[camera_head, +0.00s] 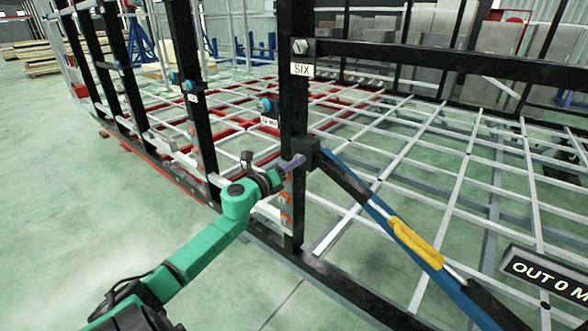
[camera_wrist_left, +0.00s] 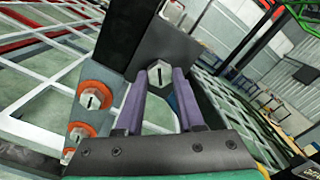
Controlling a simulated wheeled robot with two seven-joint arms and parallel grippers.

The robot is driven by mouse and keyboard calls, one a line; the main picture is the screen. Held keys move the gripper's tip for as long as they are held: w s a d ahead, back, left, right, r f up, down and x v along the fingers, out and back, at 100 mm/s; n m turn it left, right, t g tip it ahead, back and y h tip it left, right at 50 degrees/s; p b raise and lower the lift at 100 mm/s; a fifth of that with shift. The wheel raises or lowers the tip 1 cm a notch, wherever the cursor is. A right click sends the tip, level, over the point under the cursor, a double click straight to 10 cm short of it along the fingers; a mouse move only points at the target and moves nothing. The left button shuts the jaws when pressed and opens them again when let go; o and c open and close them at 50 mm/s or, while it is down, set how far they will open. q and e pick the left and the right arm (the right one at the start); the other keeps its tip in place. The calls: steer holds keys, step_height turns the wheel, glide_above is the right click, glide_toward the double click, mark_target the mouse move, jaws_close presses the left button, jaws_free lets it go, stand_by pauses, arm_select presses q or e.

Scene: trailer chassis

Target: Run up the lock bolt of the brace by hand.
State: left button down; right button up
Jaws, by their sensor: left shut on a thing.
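The brace (camera_head: 345,182) is a dark and blue bar that slopes down to the right from a dark block on the black post marked SIX. A yellow handle (camera_head: 415,242) sits on it. In the left wrist view a pale hex bolt head with a dark slot, the lock bolt (camera_wrist_left: 160,74), stands against a dark plate (camera_wrist_left: 160,45). My left gripper (camera_wrist_left: 158,88) has its two purple fingers on either side of this head, shut on it. In the head view my left gripper (camera_head: 292,164) reaches the post beside the block, and the bolt is hidden there. My right gripper is not in view.
Several orange-ringed bolts (camera_head: 285,197) run down the post below my gripper; they also show in the left wrist view (camera_wrist_left: 95,94). Another black post (camera_head: 197,100) stands to the left. A pale lattice floor (camera_head: 440,185) lies behind. Green floor at the front left is open.

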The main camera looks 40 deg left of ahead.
arm_select(q)
steer(key=shift+f+m, duration=0.35)
steer(key=shift+m, duration=0.15)
steer(key=shift+r, duration=0.1)
steer(key=c, duration=0.6)
jaws_free()
steer(key=shift+o, duration=0.4)
steer(key=shift+s+r, duration=0.1)
steer(key=shift+r, duration=0.1)
steer(key=s, duration=1.4)
steer(key=shift+s+b, duration=0.3)
steer(key=shift+b, duration=0.15)
